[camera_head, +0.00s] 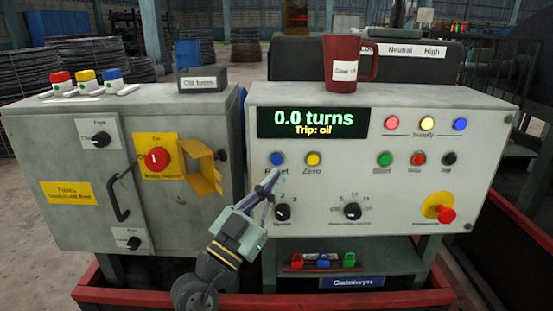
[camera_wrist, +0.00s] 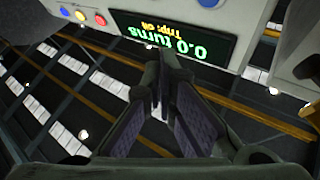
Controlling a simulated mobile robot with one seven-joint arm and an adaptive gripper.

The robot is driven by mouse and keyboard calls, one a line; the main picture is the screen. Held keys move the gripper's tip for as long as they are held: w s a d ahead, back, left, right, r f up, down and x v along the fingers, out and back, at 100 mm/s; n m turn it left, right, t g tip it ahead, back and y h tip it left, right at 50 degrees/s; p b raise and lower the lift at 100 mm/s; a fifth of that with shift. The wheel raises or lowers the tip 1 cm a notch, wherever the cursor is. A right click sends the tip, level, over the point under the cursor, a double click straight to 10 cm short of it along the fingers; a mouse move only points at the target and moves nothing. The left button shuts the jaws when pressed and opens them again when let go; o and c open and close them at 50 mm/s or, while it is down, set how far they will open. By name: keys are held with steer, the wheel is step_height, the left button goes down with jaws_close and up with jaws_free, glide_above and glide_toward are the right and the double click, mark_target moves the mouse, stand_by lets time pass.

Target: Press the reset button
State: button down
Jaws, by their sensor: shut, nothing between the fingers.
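The blue reset button (camera_head: 277,159) sits at the left of the grey control panel, under the display (camera_head: 315,123), which reads "0.0 turns" and "Trip: oil". Its label is partly covered by my fingers. My gripper (camera_head: 274,175) is shut and empty, with its tips just below the button in the head view. I cannot tell whether they touch the panel. In the wrist view the panel appears upside down; my shut fingers (camera_wrist: 162,72) overlap the display's lower edge in the picture, and a blue button (camera_wrist: 208,3) shows at the top edge.
A yellow Zero button (camera_head: 313,159) is just right of the blue one. Two dark knobs, (camera_head: 283,212) and (camera_head: 352,211), sit below. A red emergency button (camera_head: 446,215) is at lower right. A yellow guard (camera_head: 205,167) juts from the left cabinet. A red mug (camera_head: 343,64) stands on top.

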mark_target(277, 160)
steer(key=w, duration=0.7)
steer(key=shift+w+f+b, duration=0.1)
steer(key=shift+b, duration=0.4)
stand_by(1.0)
steer(key=shift+w+b, duration=0.3)
